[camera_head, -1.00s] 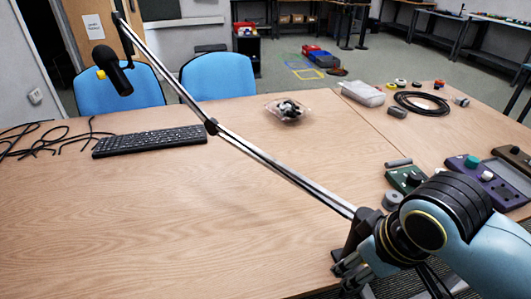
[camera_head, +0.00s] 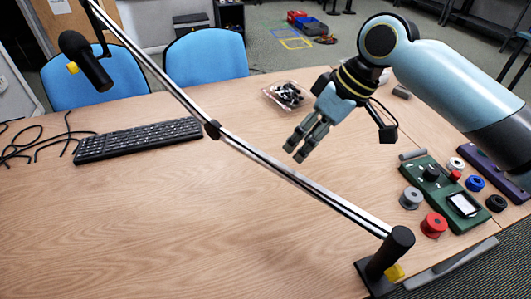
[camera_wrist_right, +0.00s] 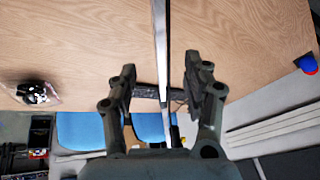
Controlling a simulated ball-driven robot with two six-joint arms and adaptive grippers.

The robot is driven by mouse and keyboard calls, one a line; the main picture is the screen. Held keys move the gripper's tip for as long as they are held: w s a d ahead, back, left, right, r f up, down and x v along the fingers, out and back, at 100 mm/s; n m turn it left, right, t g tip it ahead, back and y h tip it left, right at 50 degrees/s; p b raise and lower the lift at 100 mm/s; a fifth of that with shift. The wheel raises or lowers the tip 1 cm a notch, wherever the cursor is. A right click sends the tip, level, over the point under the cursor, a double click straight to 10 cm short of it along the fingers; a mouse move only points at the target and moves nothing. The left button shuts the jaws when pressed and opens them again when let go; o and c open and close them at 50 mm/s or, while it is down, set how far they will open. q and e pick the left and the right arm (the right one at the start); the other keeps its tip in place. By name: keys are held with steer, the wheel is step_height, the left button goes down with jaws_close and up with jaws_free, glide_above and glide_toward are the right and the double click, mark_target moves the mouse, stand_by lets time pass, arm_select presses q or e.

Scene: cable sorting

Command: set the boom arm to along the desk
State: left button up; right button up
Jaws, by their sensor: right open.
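The boom arm (camera_head: 290,174) is a long silver and black pole. It runs diagonally over the desk from its black base (camera_head: 384,262) at lower right to the upper left. A black microphone (camera_head: 86,60) with a yellow part hangs near its far end. My right gripper (camera_head: 296,151) is open and appears above the desk, just beyond the middle of the pole. In the right wrist view the boom arm (camera_wrist_right: 160,45) passes between the open fingers of the gripper (camera_wrist_right: 162,88) in the picture. I cannot tell if it lies between them in depth. My left gripper is not in view.
A keyboard (camera_head: 138,138) and loose black cables (camera_head: 38,142) lie at the left. A clear tray (camera_head: 288,95) of dark parts stands behind the gripper. A green device (camera_head: 446,197) and several spools, including a red one (camera_head: 433,225), sit right. The front left desk is clear.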

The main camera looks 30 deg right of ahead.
mark_target(282, 165)
steer(key=x, duration=0.6)
steer(key=shift+w+r, duration=0.1)
steer(key=x, duration=0.3)
steer(key=shift+w, duration=0.15)
steer(key=shift+x, duration=0.8)
steer(key=shift+c, duration=0.2)
steer(key=c, duration=0.5)
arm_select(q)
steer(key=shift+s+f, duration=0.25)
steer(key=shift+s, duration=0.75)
arm_select(e)
jaws_close()
